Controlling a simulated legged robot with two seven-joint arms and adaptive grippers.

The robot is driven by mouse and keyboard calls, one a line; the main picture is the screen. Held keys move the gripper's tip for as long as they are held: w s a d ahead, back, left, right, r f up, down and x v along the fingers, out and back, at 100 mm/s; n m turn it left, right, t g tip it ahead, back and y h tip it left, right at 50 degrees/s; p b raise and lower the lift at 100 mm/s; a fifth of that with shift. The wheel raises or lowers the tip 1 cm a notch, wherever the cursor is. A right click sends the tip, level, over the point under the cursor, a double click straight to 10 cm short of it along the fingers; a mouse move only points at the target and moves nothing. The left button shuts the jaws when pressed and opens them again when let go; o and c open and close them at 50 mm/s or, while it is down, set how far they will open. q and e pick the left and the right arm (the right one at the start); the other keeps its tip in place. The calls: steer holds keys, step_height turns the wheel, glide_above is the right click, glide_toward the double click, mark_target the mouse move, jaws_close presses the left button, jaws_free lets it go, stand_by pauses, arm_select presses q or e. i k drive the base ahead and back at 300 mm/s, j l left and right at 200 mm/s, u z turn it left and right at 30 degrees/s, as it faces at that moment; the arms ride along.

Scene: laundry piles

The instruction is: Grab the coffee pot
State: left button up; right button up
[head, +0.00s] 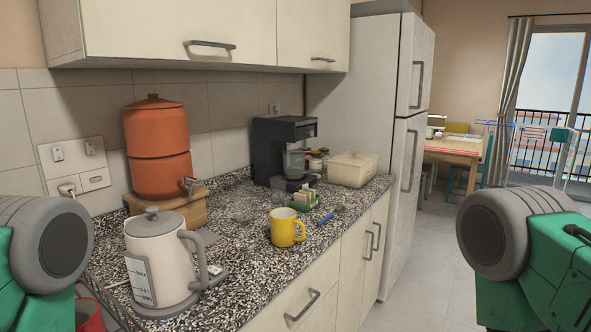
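A black coffee maker (270,150) stands on the speckled counter against the tiled wall. A clear, glass-like pot (295,163) seems to sit in its open front; its outline is faint and small. A pale kettle-like jug (155,262) with a grey lid, a handle on its right and printed level marks stands upright at the near left of the counter. Only grey and green parts of my arms show at the left and right edges. Neither gripper is in view, and nothing is seen held.
A yellow mug (286,228) stands near the counter's front edge, with a green sponge holder (303,201) and a blue-handled utensil (330,217) nearby. An orange water dispenser (158,150) stands behind the jug. A cream box (353,170) sits before the fridge (390,120). Floor is clear at right.

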mark_target(293, 161)
steer(key=i+l, duration=0.15)
steer(key=l, duration=0.2)
steer(key=i+l, duration=0.15)
steer(key=l, duration=0.2)
steer(key=i+l, duration=0.15)
steer(key=l, duration=0.2)
steer(key=i+l, duration=0.15)
steer(key=l, duration=0.25)
steer(key=i+l, duration=0.15)
steer(key=l, duration=0.2)
steer(key=i+l, duration=0.1)
steer(key=l, duration=0.25)
steer(key=i+l+u, duration=0.15)
steer(key=l, duration=0.35)
steer(key=i+l+u, duration=0.2)
steer(key=l, duration=0.3)
steer(key=i+l+u, duration=0.15)
steer(key=l, duration=0.4)
steer(key=l+u, duration=0.15)
steer(key=l, duration=0.4)
